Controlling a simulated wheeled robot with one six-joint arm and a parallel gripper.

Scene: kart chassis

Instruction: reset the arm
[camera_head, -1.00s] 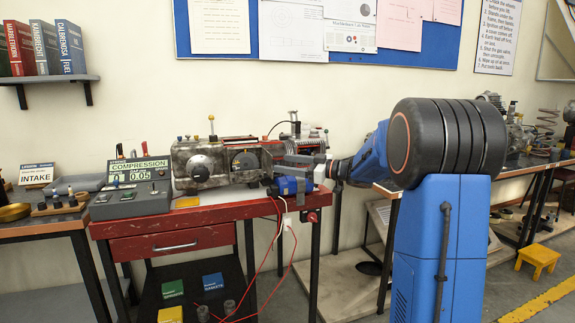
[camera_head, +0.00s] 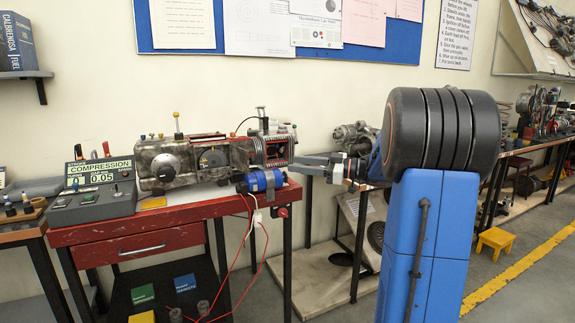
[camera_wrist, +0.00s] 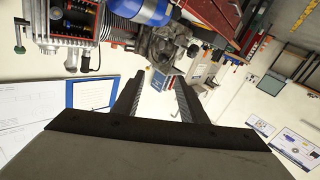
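My gripper (camera_head: 302,166) points left in the head view, at the right end of the red bench (camera_head: 170,220). In the wrist view its two dark fingers (camera_wrist: 158,84) stand apart with nothing between them, so it is open and empty. My arm is bent, with its big black joint above the blue column. The grey machine (camera_head: 190,160) on the bench is to the left of the fingertips. A blue cylinder (camera_head: 261,181) lies on the bench's right end, just left of and below the fingers; I see no contact.
A compression tester (camera_head: 95,187) stands at the bench's left. Red cables hang from the bench front. Another long bench with engine parts (camera_head: 350,135) runs behind my arm. A yellow stool (camera_head: 496,240) stands on the floor at right. Open floor lies at lower right.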

